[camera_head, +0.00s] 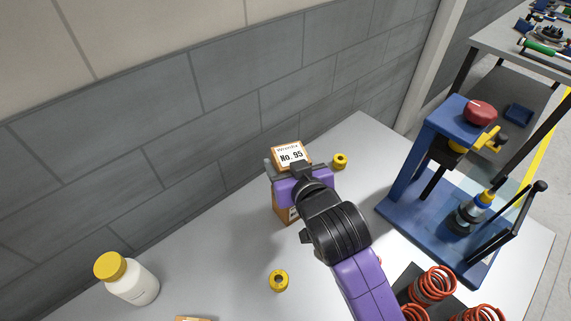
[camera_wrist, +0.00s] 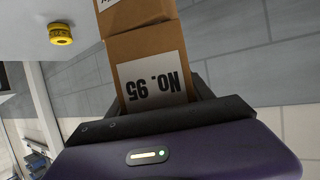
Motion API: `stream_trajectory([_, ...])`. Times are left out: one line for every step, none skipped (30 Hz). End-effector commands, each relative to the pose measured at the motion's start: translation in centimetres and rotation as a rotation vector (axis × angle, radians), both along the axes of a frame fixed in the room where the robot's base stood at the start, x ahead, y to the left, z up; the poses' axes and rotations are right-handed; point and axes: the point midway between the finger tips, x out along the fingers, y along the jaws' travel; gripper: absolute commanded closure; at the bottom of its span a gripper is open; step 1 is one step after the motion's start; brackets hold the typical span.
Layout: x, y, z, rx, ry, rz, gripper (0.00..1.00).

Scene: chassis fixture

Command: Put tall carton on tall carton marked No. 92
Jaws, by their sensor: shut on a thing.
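The tall carton marked No. 95 (camera_head: 291,151) is brown with a white label; it also shows in the wrist view (camera_wrist: 148,46). My gripper (camera_head: 290,170) is shut on it, with a finger on either side; the fingers show in the wrist view (camera_wrist: 160,95). Directly below it is another brown carton (camera_head: 281,208), standing on the table and partly hidden by my gripper. In the wrist view this lower carton (camera_wrist: 135,12) lines up closely with the held one, end to end. I cannot tell whether they touch. Its label is too hidden to read.
Yellow ring-shaped parts (camera_head: 279,281) and (camera_head: 340,161) lie on the white table (camera_head: 215,275). A yellow-capped white bottle (camera_head: 132,281) stands at left. A blue press (camera_head: 415,185) and red coils (camera_head: 433,285) are at right. A grey wall (camera_head: 150,130) runs behind.

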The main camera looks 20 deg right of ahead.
Motion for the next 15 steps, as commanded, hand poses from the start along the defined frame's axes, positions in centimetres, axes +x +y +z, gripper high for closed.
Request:
stream_trajectory([0.03,0.00,0.27,0.001,-0.003,0.000,1.00])
stream_trajectory([0.03,0.00,0.27,0.001,-0.003,0.000,1.00])
stream_trajectory([0.03,0.00,0.26,0.001,-0.003,0.000,1.00])
stream_trajectory([0.03,0.00,0.24,0.001,-0.003,0.000,1.00])
stream_trajectory([0.03,0.00,0.16,0.001,-0.003,0.000,1.00])
stream_trajectory([0.03,0.00,0.03,0.001,-0.002,0.000,1.00])
stream_trajectory([0.04,0.00,-0.08,0.001,-0.002,0.000,1.00])
stream_trajectory([0.03,0.00,-0.18,0.001,-0.002,0.000,1.00])
stream_trajectory([0.02,-0.01,-0.20,0.000,0.000,0.000,0.34])
stream_trajectory([0.02,-0.01,-0.18,0.000,0.000,0.000,0.28])
stream_trajectory([0.03,-0.01,-0.20,0.000,0.000,0.000,0.22])
stream_trajectory([0.03,-0.01,-0.20,0.000,0.000,0.000,0.18])
stream_trajectory([0.03,-0.01,-0.20,0.000,0.000,0.000,0.18])
stream_trajectory([0.03,-0.01,-0.20,0.000,0.000,0.000,0.18])
stream_trajectory([0.03,-0.01,-0.20,0.000,0.000,0.000,0.18])
